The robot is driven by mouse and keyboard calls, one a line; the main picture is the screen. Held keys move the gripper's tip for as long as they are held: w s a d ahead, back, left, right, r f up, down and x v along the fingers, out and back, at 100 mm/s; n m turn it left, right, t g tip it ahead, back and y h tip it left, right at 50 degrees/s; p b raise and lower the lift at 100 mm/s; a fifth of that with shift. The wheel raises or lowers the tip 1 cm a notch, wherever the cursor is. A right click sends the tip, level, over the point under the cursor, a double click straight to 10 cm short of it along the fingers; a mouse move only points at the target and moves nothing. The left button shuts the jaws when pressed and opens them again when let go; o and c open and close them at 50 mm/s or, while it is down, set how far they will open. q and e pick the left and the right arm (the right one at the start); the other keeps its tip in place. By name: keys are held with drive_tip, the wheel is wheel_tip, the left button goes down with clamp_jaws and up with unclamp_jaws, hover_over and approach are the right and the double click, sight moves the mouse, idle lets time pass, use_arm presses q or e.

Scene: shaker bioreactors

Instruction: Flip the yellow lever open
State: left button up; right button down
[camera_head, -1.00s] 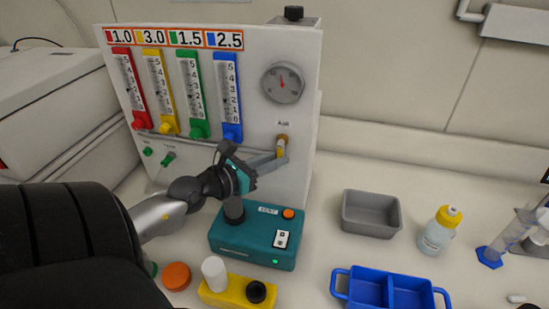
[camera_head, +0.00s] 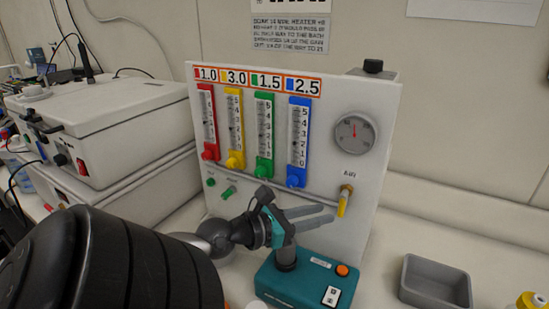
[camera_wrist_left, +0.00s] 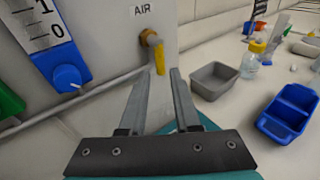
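The yellow lever (camera_head: 344,203) sits on a brass valve under the AIR label on the white gas panel (camera_head: 375,105). It hangs downward, slightly tilted. It also shows in the left wrist view (camera_wrist_left: 160,60), pointing down beyond the fingers. My left gripper (camera_head: 328,213) is just left of the lever in the head view, its two fingers apart and pointing at it. In the left wrist view the gripper (camera_wrist_left: 158,72) has a gap between its fingertips, with the lever's lower end close to that gap. Contact cannot be made out. My right gripper is not in view.
A teal device (camera_head: 305,284) stands below my left gripper. A grey bin (camera_head: 437,283) lies to the right. Flowmeters with coloured knobs, such as the blue one (camera_head: 297,180), line the panel. A blue tray (camera_wrist_left: 290,112) shows in the left wrist view.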

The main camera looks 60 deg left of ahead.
use_arm(q)
drive_tip(key=s+r+b, duration=0.1)
drive_tip(key=s+b, duration=0.6)
drive_tip(key=s, duration=0.3)
drive_tip(key=shift+a+r+b, duration=0.35)
drive_tip(key=shift+a, duration=0.05)
drive_tip(key=shift+w, duration=0.1)
idle(0.3)
